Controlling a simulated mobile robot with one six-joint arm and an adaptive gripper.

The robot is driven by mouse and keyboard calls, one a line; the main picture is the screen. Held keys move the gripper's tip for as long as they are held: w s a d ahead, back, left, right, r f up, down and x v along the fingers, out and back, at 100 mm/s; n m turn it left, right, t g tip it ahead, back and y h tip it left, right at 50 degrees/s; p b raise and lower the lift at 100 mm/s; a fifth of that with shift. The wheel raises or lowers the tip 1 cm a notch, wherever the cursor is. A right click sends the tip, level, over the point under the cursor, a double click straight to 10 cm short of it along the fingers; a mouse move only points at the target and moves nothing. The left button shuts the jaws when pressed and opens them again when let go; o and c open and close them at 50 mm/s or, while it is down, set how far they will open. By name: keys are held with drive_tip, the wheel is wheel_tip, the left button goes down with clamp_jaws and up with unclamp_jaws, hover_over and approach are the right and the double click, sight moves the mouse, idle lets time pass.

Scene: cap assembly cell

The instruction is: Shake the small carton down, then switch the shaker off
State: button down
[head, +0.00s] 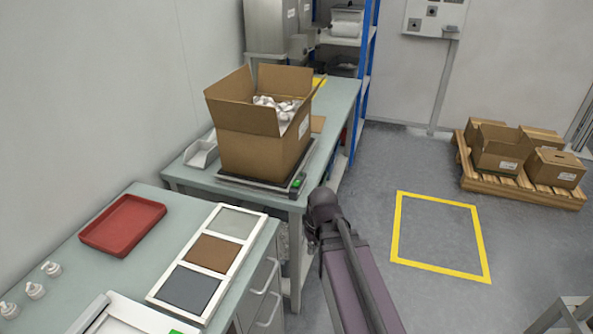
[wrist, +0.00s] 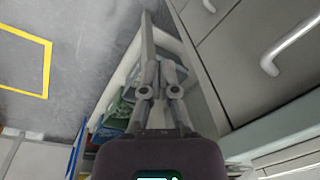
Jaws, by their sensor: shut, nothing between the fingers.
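An open brown carton (head: 262,145) with white crumpled contents stands upright on the shaker (head: 250,184), a dark flat plate on the far bench. Its flaps are spread. A small box with a green light or switch (head: 298,183) sits at the shaker's front right corner; I cannot tell whether it is on. My gripper (wrist: 159,68) is shut and empty in the wrist view, in front of the bench frame and apart from the carton. In the head view my arm ends beside the bench's right edge, and the fingers are hidden.
A clear scoop-like bin (head: 201,152) lies left of the carton. Cartons stand on a pallet (head: 520,185) at right. The yellow-marked floor (head: 440,235) is clear.

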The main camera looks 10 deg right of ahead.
drive_tip(key=w+d+r+n+t+y+p, duration=0.1)
drive_tip(key=w+d+r+n+y+p, duration=0.1)
drive_tip(key=w+r, duration=0.4)
drive_tip(key=w+d+r+n+t+y+p, duration=0.1)
drive_tip(key=w+d+r+n+y+p, duration=0.1)
drive_tip(key=w+r+p, duration=0.4)
drive_tip(key=w+d+r+n+t+y+p, duration=0.1)
drive_tip(key=w+d+r+n+y+p, duration=0.2)
drive_tip(key=w+r+n+p, duration=0.2)
wheel_tip(320, 180, up, 3)
drive_tip(key=w, duration=0.2)
drive_tip(key=shift+w+d+f+n, duration=0.2)
drive_tip(key=shift+w+n, duration=0.1)
drive_tip(key=shift+n, duration=0.1)
drive_tip(key=shift+a+f, duration=0.15)
drive_tip(key=shift+a, duration=0.05)
drive_tip(key=b, duration=0.8)
hover_over(299, 184)
wheel_tip(299, 184, down, 8)
drive_tip(key=shift+a+r, duration=0.1)
drive_tip(key=shift+r, duration=0.15)
drive_tip(key=shift+s+f+b, duration=0.15)
drive_tip(key=shift+f+b, duration=0.55)
drive_tip(key=shift+f, duration=0.1)
drive_tip(key=shift+s+f+b, duration=0.1)
drive_tip(key=shift+f+b, duration=0.6)
drive_tip(key=shift+f, duration=0.1)
drive_tip(key=shift+a, duration=0.15)
